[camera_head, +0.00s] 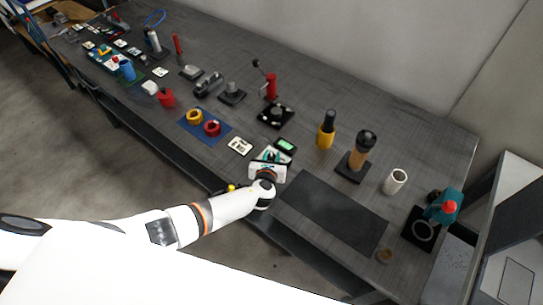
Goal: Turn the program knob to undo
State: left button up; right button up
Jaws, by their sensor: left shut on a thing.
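My left gripper (270,158) reaches in from the lower left to the near edge of the dark grey table (330,90). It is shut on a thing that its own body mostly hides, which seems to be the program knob. A small dark unit with a green display (286,145) sits just beyond the gripper. The knob's pointer and markings cannot be made out. My right gripper is not in view.
A black base with a dial (276,115) stands behind. A dark mat (333,207) lies to the right, bare. A yellow-and-black bottle (326,130) and a white cup (395,181) stand beyond it.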

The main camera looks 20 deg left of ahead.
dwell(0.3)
pick_arm(q)
jog(key=o, duration=1)
jog(key=shift+c, duration=0.2)
jog(key=shift+s, duration=0.1)
jog(key=shift+s+r, duration=0.15)
jog(key=shift+s, duration=0.1)
jog(key=p+v, duration=0.1)
jog(key=v, duration=1)
jog(key=shift+s, duration=0.15)
jog(key=shift+d, duration=0.1)
